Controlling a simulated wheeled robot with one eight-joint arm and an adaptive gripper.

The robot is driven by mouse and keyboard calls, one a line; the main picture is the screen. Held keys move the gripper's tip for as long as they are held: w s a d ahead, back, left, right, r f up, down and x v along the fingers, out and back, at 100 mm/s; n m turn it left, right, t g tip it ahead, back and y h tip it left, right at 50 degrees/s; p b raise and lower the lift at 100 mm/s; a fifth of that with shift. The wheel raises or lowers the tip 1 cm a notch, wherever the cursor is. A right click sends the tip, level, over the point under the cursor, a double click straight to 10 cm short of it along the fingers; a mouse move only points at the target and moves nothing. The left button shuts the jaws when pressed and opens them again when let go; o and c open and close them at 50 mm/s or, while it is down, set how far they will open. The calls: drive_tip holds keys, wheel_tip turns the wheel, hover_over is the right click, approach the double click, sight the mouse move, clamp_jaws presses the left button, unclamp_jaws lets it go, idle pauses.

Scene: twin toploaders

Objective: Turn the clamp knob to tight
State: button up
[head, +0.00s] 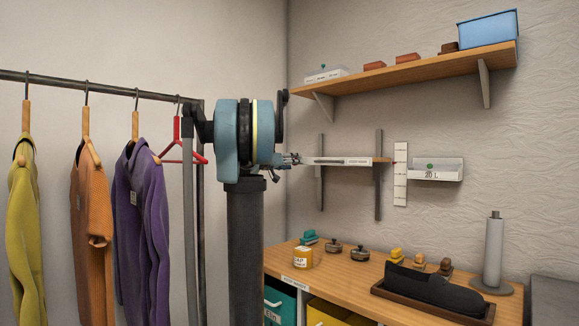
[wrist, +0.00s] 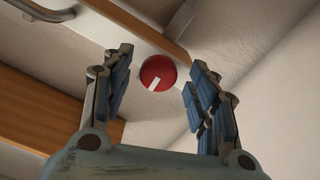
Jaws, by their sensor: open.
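A round red knob (wrist: 158,72) with a white pointer mark shows in the wrist view, on a pale surface. Its white mark runs from the middle toward the lower left edge. My gripper (wrist: 160,62) is open, with one blue-padded finger on each side of the knob in the picture. A gap shows between the knob and each finger, and nothing is held. In the head view my gripper (head: 291,161) is at the left end of a narrow wall shelf (head: 340,161). I cannot make out the red knob in the head view.
A wooden shelf (head: 410,71) with boxes hangs above. A wooden counter (head: 330,270) below holds jars, stamps and a paper-roll stand (head: 494,250). A clothes rail (head: 65,82) with garments stands left. A labelled tray (head: 437,170) is right of the narrow shelf.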

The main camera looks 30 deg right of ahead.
drive_tip(key=v, duration=1.2)
idle(0.3)
